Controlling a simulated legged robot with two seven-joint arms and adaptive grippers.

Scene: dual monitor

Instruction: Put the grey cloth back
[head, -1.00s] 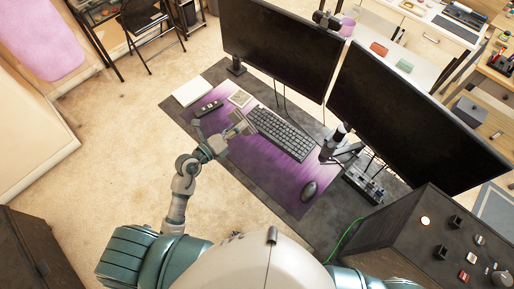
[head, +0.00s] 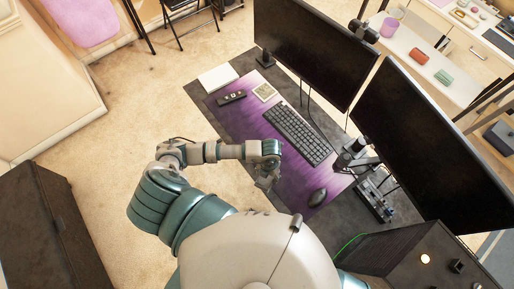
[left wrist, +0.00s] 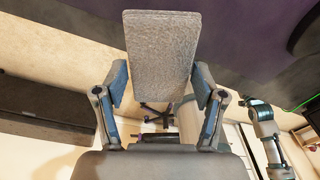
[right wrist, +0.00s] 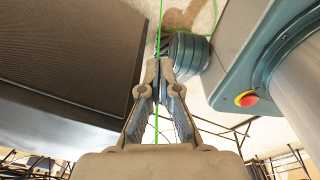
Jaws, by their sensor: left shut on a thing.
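The grey cloth (left wrist: 162,55) looks like a flat, fuzzy rectangle in the left wrist view. My left gripper (left wrist: 161,85) is shut on it, with one finger at each side edge. In the head view my left gripper (head: 267,178) is over the near edge of the desk, left of the mouse; the cloth is mostly hidden there. My right gripper (right wrist: 158,70) has its fingertips together, with no object seen held. It is away from the cloth, beside a dark box-like body.
The desk carries a purple mat (head: 232,118), keyboard (head: 297,135), mouse (head: 317,197), remote (head: 231,97), small beige square (head: 264,92) and white slab (head: 218,78). Two monitors (head: 305,45) stand behind. A black control box (head: 400,262) is at right. A green cable (right wrist: 160,30) runs near my right gripper.

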